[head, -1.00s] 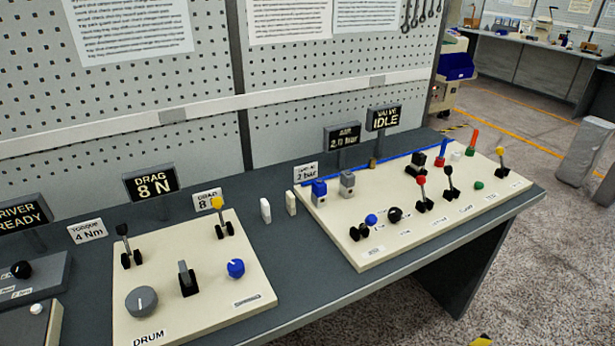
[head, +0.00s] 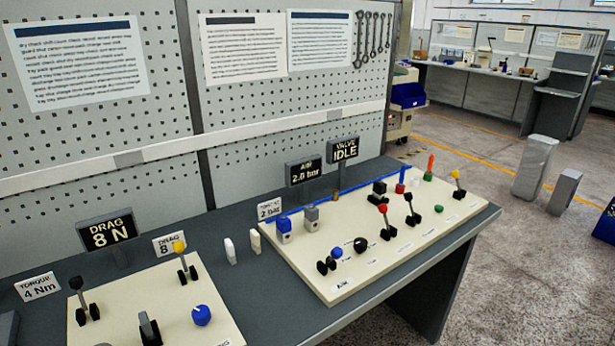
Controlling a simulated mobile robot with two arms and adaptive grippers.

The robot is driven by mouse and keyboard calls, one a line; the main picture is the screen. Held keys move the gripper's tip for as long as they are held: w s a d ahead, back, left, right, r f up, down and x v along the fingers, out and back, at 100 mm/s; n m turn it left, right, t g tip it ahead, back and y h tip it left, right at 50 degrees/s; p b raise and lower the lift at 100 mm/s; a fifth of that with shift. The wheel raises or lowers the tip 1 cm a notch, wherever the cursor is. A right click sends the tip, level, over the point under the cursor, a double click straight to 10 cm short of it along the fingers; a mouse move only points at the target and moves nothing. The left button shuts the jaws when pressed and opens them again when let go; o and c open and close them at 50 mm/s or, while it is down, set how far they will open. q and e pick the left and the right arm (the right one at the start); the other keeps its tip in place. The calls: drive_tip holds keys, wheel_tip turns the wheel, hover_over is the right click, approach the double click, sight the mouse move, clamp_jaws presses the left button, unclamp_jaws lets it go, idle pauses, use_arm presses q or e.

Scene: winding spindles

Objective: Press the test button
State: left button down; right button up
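The cream valve panel (head: 345,284) lies on the dark bench and bears several small controls. A low green button (head: 438,209) sits near its right front edge; the small label by it is too blurred to read, so I cannot confirm that it is the test button. Close to it are a black-knobbed lever (head: 411,208), a red-knobbed lever (head: 385,222) and a yellow-knobbed lever (head: 457,185). The display above reads VALVE IDLE (head: 344,150). Neither of my grippers is in view.
A second cream panel (head: 235,325) with levers and a blue knob (head: 201,315) is at the lower left. The AIR display (head: 304,171) reads about 2.0 bar. A pegboard wall stands behind the bench. Open floor (head: 540,270) lies to the right, with grey bollards (head: 534,167) beyond.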

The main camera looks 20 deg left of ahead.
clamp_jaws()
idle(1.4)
